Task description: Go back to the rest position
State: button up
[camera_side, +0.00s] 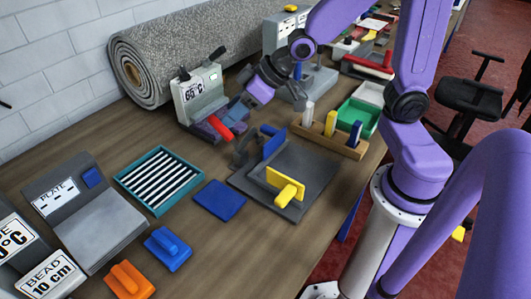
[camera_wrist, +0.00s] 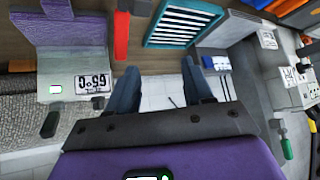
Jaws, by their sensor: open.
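The machine (camera_wrist: 78,88) shows at the left of the wrist view, with the red bar (camera_wrist: 121,36) above the left finger.
A rolled grey rug (camera_side: 190,45) lies behind the machine. A teal tray of white strips (camera_side: 160,180), a blue pad (camera_side: 219,200), a dark plate with a yellow handle (camera_side: 285,187) and a wooden rack (camera_side: 330,138) stand on the table. Bare wood shows at the front.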

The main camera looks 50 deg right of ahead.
jog(key=s+d+n+g+h, duration=0.2)
jog(key=s+n+g, duration=0.1)
jog(key=s, duration=0.8)
jog(key=s+d+n+g+h, duration=0.2)
jog(key=s+n+g, duration=0.1)
jog(key=s, duration=0.8)
jog(key=shift+s+d+f+n+g, duration=0.15)
jog(key=shift+d+f+n+g, duration=0.25)
